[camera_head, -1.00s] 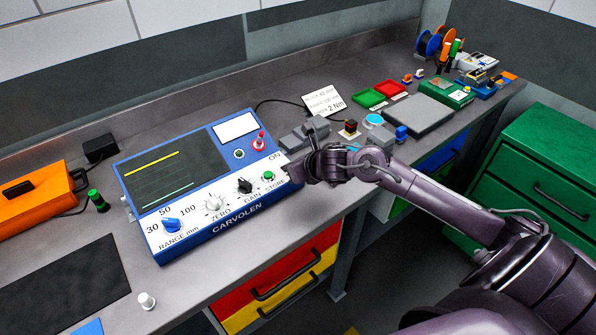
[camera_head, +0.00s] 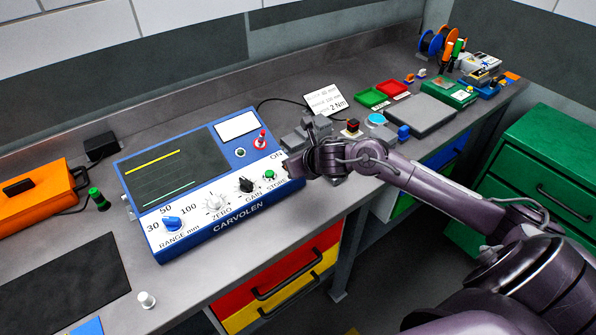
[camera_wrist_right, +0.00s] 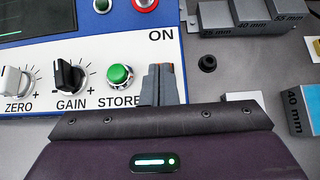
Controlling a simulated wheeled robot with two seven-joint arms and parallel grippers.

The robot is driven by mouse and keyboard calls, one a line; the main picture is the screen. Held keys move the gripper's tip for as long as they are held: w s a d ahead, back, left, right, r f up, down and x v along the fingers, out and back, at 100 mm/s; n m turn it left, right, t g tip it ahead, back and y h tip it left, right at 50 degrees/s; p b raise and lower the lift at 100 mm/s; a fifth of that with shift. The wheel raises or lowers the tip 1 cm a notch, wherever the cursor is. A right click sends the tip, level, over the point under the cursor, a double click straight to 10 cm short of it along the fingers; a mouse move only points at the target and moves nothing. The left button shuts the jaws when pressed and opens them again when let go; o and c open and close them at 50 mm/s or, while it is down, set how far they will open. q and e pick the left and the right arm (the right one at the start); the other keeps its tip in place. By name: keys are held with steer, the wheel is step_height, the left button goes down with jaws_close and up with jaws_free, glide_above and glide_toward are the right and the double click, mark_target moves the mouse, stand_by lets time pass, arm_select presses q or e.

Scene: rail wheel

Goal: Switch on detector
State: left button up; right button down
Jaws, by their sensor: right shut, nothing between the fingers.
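The detector (camera_head: 200,222) is a blue and white box marked CARVOLEN on the bench, with a dark screen (camera_head: 168,176) bearing a yellow and a green line. A red-tipped switch (camera_head: 261,139) stands at its upper right, above the ON label; its red base (camera_wrist_right: 145,4) is cut by the top edge of the right wrist view. A small dark green lamp (camera_head: 240,153) sits left of it. My right gripper (camera_wrist_right: 163,84) is shut and empty, over the panel's right edge, below the ON label and right of the green STORE button (camera_wrist_right: 119,76). My left gripper is not in view.
The bench in front of the detector is mostly clear.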

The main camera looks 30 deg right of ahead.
steer(key=shift+w+r+b, duration=0.2)
steer(key=shift+w+b, duration=0.35)
steer(key=shift+b, duration=0.25)
steer(key=shift+r, duration=0.2)
steer(key=shift+r+p, duration=0.65)
steer(key=shift+r, duration=0.05)
